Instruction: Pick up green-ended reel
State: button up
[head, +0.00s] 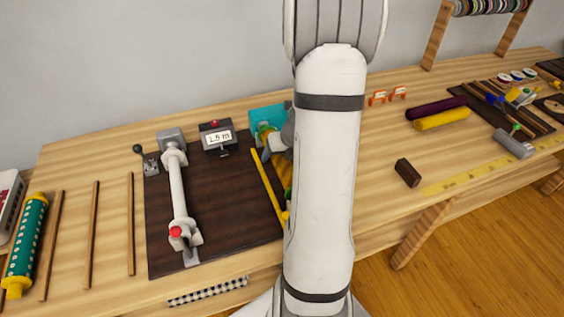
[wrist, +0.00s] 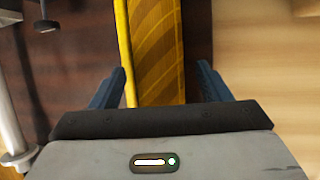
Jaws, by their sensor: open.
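A reel wound with gold-yellow patterned fabric (wrist: 157,45) runs lengthwise between my fingers in the wrist view. My gripper (wrist: 162,80) is open, with one blue finger on each side of the fabric and visible gaps. The wrist view does not show whether the fingers are level with the reel. No green end shows there.
A thin yellow bar (head: 267,187) lies close left of the reel on the dark mat (head: 220,235). A white roller device (head: 177,190) and a display reading 1.5 m (head: 218,138) stand further left. A teal roll with yellow ends (head: 28,238) lies far left. A dark block (head: 407,172) lies right.

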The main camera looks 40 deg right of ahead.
jog(key=shift+w+f, duration=0.3)
jog(key=shift+f, duration=0.35)
jog(key=shift+c, duration=0.4)
jog(key=c, duration=1.1)
